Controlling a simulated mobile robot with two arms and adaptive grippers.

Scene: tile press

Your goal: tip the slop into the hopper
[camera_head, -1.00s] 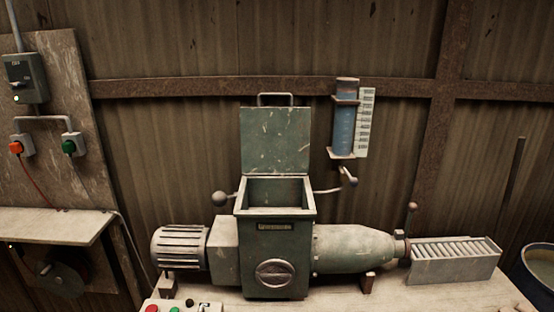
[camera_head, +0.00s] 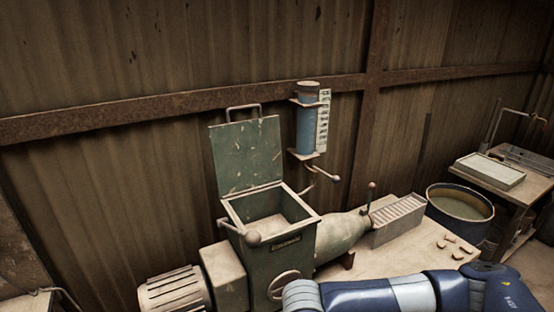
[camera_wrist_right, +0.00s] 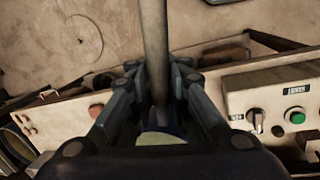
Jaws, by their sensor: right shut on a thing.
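The green hopper (camera_head: 262,222) stands in the middle of the head view with its lid (camera_head: 247,155) raised and its mouth open. In the wrist view my right gripper (camera_wrist_right: 158,92) is shut on an upright rod-like handle (camera_wrist_right: 153,35). Below the fingers a pale greenish patch with a dark blue edge shows; I cannot tell whether it belongs to the held thing. My right arm crosses the bottom of the head view, in front of the hopper; its gripper is outside that view. A dark tub (camera_head: 484,222) of murky slop (camera_head: 459,205) stands at the right. My left gripper is not in view.
A ribbed motor (camera_head: 172,292) lies left of the hopper, and a slatted tray (camera_head: 398,219) lies right of it. Small pieces (camera_head: 455,246) lie on the bench. A blue cylinder (camera_head: 307,130) hangs on the wall. The wrist view shows a control box (camera_wrist_right: 270,105) at right.

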